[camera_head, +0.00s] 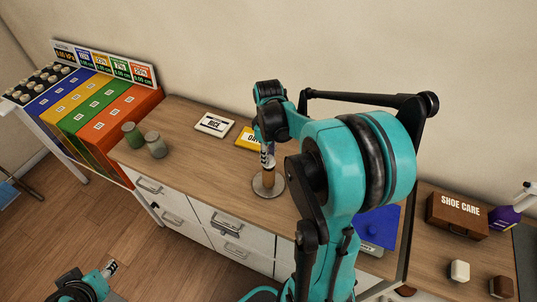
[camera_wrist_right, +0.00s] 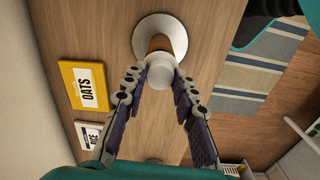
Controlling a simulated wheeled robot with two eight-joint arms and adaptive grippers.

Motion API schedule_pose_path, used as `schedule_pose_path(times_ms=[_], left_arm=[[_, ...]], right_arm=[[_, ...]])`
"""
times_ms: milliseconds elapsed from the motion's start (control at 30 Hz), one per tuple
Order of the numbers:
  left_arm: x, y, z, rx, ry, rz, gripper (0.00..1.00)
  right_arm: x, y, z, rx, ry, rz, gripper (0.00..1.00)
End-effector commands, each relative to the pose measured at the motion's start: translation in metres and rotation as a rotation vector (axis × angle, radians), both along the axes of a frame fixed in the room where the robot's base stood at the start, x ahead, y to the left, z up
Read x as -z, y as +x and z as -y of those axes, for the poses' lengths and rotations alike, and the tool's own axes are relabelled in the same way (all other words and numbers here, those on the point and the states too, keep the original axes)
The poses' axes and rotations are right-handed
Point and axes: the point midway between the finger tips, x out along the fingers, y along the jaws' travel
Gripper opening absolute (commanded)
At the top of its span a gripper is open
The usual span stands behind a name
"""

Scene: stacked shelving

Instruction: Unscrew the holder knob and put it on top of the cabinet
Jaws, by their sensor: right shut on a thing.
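The holder stands upright on the wooden top of the cabinet (camera_head: 185,190), with a pale round base (camera_head: 281,186) and a brown post (camera_wrist_right: 159,43). The pale knob (camera_wrist_right: 161,77) sits at the post's upper end in the right wrist view. My right gripper (camera_head: 267,161) reaches down over the holder, and its fingertips (camera_wrist_right: 163,80) are shut on the knob from both sides. The gripper hides the knob in the head view. My left gripper (camera_head: 110,269) is low at the bottom left, away from the cabinet; its finger opening is not clear.
A rice box (camera_head: 214,124) and a yellow oats box (camera_head: 249,138) lie behind the holder. Two jars (camera_head: 155,144) stand at the left by colored bins (camera_head: 120,115). A shoe care box (camera_head: 457,214) is at the right. The cabinet top left of the holder is clear.

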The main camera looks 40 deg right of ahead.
Motion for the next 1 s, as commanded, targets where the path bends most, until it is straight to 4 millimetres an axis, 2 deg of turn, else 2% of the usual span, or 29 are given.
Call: schedule_pose_path(times_ms=[300, 433, 1000], left_arm=[[0.0011, 0.0000, 0.0000, 0.000, 0.000, 0.000, 0.40], [0.0012, 0.0000, 0.0000, 0.000, 0.000, 0.000, 0.40], [-0.0042, 0.0000, 0.0000, 0.000, 0.000, 0.000, 0.40]], right_arm=[[0.0024, -0.0021, -0.0020, -0.551, 0.003, -0.003, 0.02], [0.0026, -0.0024, -0.0022, -0.715, 0.004, -0.004, 0.02], [-0.0049, -0.0013, -0.0012, -0.737, 0.001, -0.003, 0.02]])
